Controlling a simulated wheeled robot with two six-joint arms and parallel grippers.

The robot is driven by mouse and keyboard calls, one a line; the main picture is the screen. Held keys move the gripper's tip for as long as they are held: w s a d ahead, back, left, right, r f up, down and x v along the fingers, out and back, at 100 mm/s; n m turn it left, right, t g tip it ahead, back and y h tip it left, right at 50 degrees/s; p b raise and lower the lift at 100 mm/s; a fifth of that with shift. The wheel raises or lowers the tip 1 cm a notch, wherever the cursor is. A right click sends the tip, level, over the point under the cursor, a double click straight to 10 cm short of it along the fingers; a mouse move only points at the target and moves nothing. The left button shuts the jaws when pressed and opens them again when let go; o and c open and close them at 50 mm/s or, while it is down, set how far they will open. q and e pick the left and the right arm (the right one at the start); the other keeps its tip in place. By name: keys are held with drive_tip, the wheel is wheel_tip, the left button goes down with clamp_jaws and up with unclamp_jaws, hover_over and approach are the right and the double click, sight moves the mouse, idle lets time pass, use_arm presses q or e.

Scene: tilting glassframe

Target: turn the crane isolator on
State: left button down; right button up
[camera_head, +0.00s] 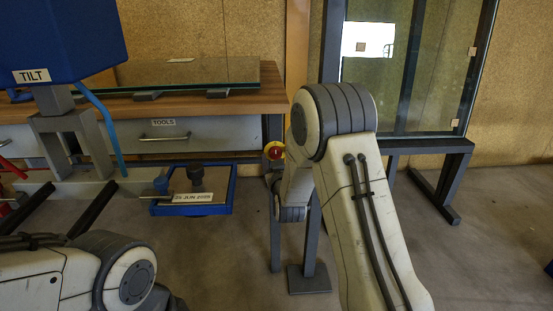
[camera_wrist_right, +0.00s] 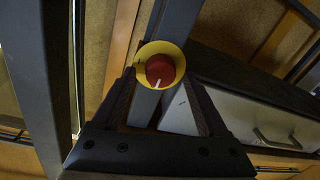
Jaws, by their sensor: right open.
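The crane isolator is a round red knob on a yellow disc (camera_head: 273,150), on a grey post beside the bench in the head view. In the right wrist view the red knob (camera_wrist_right: 165,70) has a white mark pointing down and slightly left. My right gripper (camera_wrist_right: 160,79) is open, its two dark fingers on either side of the knob's lower part in the picture. I cannot tell whether they touch it. In the head view my right arm hides most of this gripper. My left gripper is out of view; only a left arm link shows.
A wooden bench (camera_head: 190,103) with a drawer labelled TOOLS (camera_head: 170,138) stands left of the isolator. A glass frame (camera_head: 400,70) on a dark stand is at the right. A blue tray (camera_head: 222,205) with a dated label is below the bench.

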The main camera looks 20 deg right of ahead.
clamp_jaws()
drive_tip(key=shift+m, duration=0.3)
drive_tip(key=m+b, duration=0.2)
drive_tip(key=m, duration=0.1)
drive_tip(key=shift+f+m, duration=0.15)
drive_tip(key=shift+m, duration=0.15)
drive_tip(key=m+b, duration=0.3)
drive_tip(key=m, duration=0.2)
drive_tip(key=shift+d+f+m+t, duration=0.1)
drive_tip(key=shift+d+m+t, duration=0.05)
drive_tip(key=shift+m+t, duration=0.15)
drive_tip(key=m+h+b, duration=0.1)
drive_tip(key=m+b, duration=0.2)
drive_tip(key=m, duration=0.2)
drive_tip(key=shift+f+m, duration=0.1)
drive_tip(key=shift+m, duration=0.2)
drive_tip(key=shift+m+b, duration=0.95)
drive_tip(key=shift+m, duration=0.65)
